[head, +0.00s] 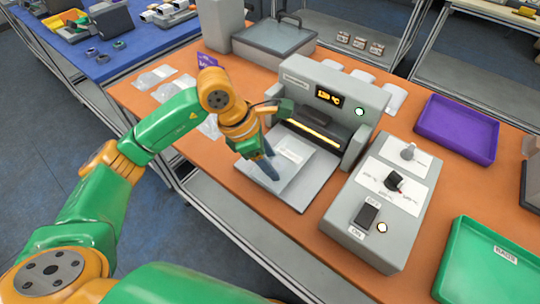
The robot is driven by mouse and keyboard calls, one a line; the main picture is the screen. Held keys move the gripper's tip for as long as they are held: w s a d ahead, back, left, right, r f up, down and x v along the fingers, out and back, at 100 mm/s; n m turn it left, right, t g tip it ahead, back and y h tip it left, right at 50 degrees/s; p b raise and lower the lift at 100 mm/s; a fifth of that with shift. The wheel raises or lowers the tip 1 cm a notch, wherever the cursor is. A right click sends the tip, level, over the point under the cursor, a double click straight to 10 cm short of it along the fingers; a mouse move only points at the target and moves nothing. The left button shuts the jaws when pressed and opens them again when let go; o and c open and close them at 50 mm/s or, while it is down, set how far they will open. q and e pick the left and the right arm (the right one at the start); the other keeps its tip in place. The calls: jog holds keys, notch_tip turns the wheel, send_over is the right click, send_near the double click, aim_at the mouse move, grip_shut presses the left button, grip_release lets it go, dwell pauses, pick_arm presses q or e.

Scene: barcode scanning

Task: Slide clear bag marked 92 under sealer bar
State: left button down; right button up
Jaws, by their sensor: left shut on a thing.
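The sealer (335,95) is a grey machine with a lit orange display and a glowing strip below its bar. Its flat plate (300,195) extends toward me. A clear bag (292,150) with a pale label lies on the plate, in front of the bar. The number on it is too small to read. My left gripper (268,168) points down at the left part of the plate, shut on the bag's near left side. The fingers hide part of the bag, and I cannot tell whether its far edge is under the bar. My right gripper is not in view.
A grey control box (380,215) with knobs and a switch stands right of the sealer. Purple (457,130) and green (485,265) trays are at the right. More clear bags (155,77) lie at the left. A lidded grey box (275,42) is behind.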

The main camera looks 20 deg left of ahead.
aim_at(289, 153)
pick_arm(q)
jog(key=shift+d+f+b, duration=0.2)
jog(key=shift+f+b, duration=0.1)
jog(key=shift+f, duration=0.4)
jog(key=shift+w+d+f, duration=0.1)
jog(key=w, duration=0.2)
jog(key=w+d+b, duration=0.1)
jog(key=shift+w+f, duration=0.1)
jog(key=shift+w, duration=0.3)
jog(key=shift+w+d, duration=0.35)
jog(key=shift+w, duration=0.55)
jog(key=shift+c, duration=0.6)
grip_release()
